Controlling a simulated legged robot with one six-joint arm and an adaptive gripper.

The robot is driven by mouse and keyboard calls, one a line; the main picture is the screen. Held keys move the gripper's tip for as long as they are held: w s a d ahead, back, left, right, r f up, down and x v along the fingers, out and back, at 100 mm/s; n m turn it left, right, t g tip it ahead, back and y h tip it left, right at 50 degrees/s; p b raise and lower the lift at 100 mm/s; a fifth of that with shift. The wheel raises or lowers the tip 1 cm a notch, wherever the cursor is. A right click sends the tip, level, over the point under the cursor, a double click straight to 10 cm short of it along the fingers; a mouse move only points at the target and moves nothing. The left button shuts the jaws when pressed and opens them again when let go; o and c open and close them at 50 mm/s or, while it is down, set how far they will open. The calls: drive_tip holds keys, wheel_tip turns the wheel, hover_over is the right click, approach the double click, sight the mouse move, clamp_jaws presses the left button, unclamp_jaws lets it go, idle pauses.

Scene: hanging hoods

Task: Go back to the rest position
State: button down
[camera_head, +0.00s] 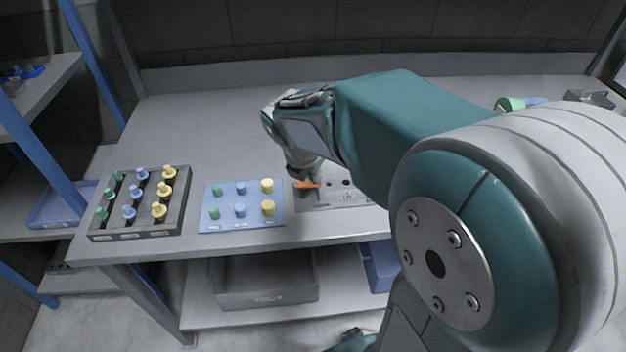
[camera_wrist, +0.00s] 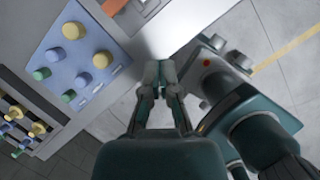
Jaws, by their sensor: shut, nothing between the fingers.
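My gripper (camera_wrist: 161,72) is in the wrist view with its two fingers together and nothing between them. In that view the fingertips show against the pale floor, beside the table's front edge. In the head view my arm reaches in from the right and bends down over the grey table (camera_head: 235,130). The fingers are hard to make out there. The end of the arm is close to a grey panel (camera_head: 335,200) with an orange piece (camera_head: 308,184), and partly hides it.
A blue board (camera_head: 225,225) with green, blue and yellow knobs lies left of the panel. A dark rack (camera_head: 138,232) of similar knobbed pieces stands farther left. A grey bin (camera_head: 265,292) sits on the lower shelf. The table behind the board is clear.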

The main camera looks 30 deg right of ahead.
idle(0.5)
drive_tip(key=s+a+r+m+t+y, duration=0.1)
drive_tip(key=s+a+r+m, duration=0.2)
drive_tip(key=s+m, duration=0.4)
drive_tip(key=s+a+r+m+t+y, duration=0.2)
drive_tip(key=s+a+m, duration=0.3)
drive_tip(key=m, duration=1.2)
drive_tip(key=s+r, duration=0.1)
drive_tip(key=s, duration=0.2)
drive_tip(key=shift+r+m+y, duration=0.3)
drive_tip(key=shift+r, duration=0.05)
